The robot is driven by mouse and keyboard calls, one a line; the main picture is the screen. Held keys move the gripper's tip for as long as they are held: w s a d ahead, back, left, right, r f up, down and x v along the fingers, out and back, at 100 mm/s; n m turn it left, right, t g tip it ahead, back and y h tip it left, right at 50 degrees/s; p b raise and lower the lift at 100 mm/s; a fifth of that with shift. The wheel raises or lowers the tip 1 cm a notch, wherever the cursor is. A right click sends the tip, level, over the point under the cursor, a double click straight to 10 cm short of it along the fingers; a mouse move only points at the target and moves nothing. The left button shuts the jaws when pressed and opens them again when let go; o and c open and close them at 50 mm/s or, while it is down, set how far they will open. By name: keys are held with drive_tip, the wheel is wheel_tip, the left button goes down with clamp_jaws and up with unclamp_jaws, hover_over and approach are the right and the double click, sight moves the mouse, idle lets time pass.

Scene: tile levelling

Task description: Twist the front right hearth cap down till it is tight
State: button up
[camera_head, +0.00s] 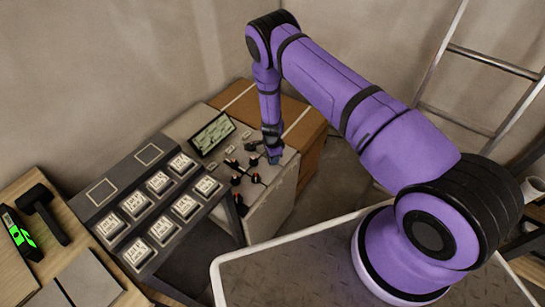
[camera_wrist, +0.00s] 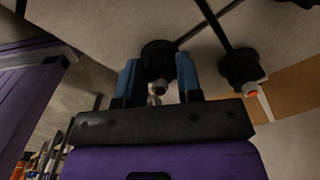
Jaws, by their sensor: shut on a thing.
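My gripper (camera_wrist: 158,82) is shut on a black hearth cap (camera_wrist: 157,55), with one blue finger on each side of it. A second black cap (camera_wrist: 239,66) with an orange and white pointer stands to the right in the wrist view, apart from my fingers. In the head view my gripper (camera_head: 274,158) reaches down at the right side of the pale tiled top (camera_head: 284,172). It hides the held cap there. Several other black caps, one of them (camera_head: 236,180), stand to its left.
A tilted panel (camera_head: 213,133) stands behind the caps. A dark rack with several white labelled blocks (camera_head: 134,204) is at left. A wooden bench holds a black mallet (camera_head: 44,213) and a green-lit device (camera_head: 20,235). A ladder (camera_head: 490,66) leans at right.

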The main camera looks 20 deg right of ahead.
drive_tip(key=m, duration=0.3)
drive_tip(key=shift+m, duration=0.3)
drive_tip(key=shift+w+m, duration=0.1)
drive_tip(key=shift+m, duration=1.7)
drive_tip(key=o, duration=0.9)
drive_tip(key=shift+o, duration=0.2)
drive_tip(key=shift+r, duration=0.15)
wheel_tip(320, 180, up, 11)
drive_tip(key=shift+f, duration=0.2)
